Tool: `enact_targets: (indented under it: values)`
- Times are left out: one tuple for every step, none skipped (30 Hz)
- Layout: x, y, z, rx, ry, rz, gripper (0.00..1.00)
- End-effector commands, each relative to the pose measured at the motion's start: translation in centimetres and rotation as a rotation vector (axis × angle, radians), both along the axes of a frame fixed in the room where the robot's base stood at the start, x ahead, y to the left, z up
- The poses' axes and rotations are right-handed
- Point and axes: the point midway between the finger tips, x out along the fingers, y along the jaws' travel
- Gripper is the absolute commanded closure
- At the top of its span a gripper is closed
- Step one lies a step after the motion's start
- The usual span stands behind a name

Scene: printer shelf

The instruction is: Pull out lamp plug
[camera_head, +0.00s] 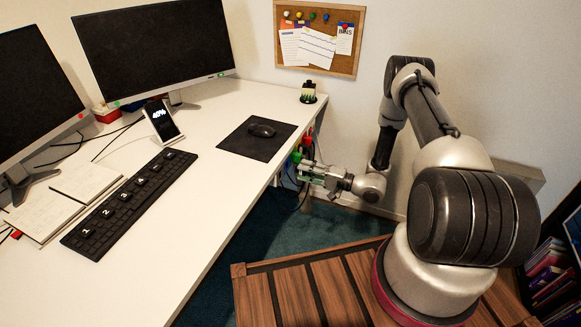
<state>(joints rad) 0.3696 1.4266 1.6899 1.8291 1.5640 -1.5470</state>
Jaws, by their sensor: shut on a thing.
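My gripper (309,173) reaches left to the side of the white desk, just below the edge of its top. It is shut on a small plug there, but the plug is mostly hidden by the fingers. Several small coloured plugs (297,157), among them green and red ones, sit in a cluster at the desk's side beside my fingertips. Dark cables hang below them. I cannot tell which plug is the lamp's or whether the held one is still seated. No lamp shows in this view.
The white desk (225,180) bears two monitors (155,48), a keyboard (130,200), a phone on a stand (161,121) and a mouse (262,130) on a black mat. A corkboard (318,60) hangs on the wall. A slatted wooden surface (300,295) lies under my arm.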

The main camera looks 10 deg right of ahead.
Motion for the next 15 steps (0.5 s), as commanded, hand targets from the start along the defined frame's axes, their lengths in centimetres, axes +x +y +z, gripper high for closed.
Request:
enact_targets:
  values:
    - [-0.1,-0.2,0.0,0.000,0.000,-0.001,1.00]
    - [-0.2,-0.3,0.0,0.000,0.000,-0.001,1.00]
    - [-0.3,-0.4,0.0,0.000,0.000,-0.001,1.00]
    - [-0.3,-0.5,0.0,0.000,0.000,-0.001,1.00]
    - [-0.4,-0.6,0.0,0.000,0.000,-0.001,1.00]
    - [-0.5,-0.8,0.0,0.000,0.000,-0.001,1.00]
    - [-0.6,-0.8,0.0,0.000,0.000,-0.001,1.00]
    - [-0.6,-0.9,0.0,0.000,0.000,-0.001,1.00]
    - [-0.7,-1.0,0.0,0.000,0.000,-0.001,1.00]
    - [-0.8,-1.1,0.0,0.001,-0.001,-0.001,1.00]
    - [-0.8,-1.2,0.0,0.001,-0.001,-0.001,1.00]
    - [-0.9,-1.2,0.0,0.001,-0.001,-0.001,1.00]
    - [-0.9,-1.3,0.0,0.001,0.000,0.000,1.00]
    - [-1.0,-1.3,0.0,0.001,0.000,0.000,1.00]
    - [-1.0,-1.3,0.0,0.001,-0.001,0.000,1.00]
